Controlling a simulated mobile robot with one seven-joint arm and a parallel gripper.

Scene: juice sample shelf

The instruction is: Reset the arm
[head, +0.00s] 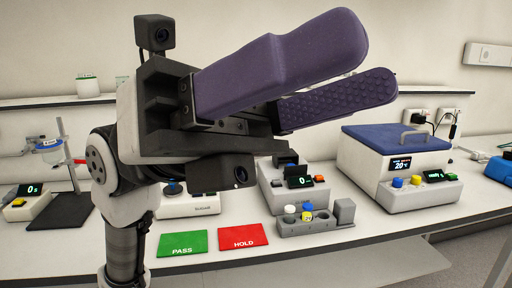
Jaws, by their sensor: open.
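My gripper (365,68) is raised in the upper middle of the head view, well above the bench. Its two long purple fingers point to the right and stand apart, with a gap between them. Nothing shows between the fingers. My arm rises from the bottom left and hides part of the bench and wall behind it.
The white bench (375,237) holds a green PASS card (182,244), a red HOLD card (244,237) and a grey vial rack (318,226). A blue-lidded bath (398,150) stands at right, a stand with a funnel (52,146) at left. A shelf (50,101) runs behind.

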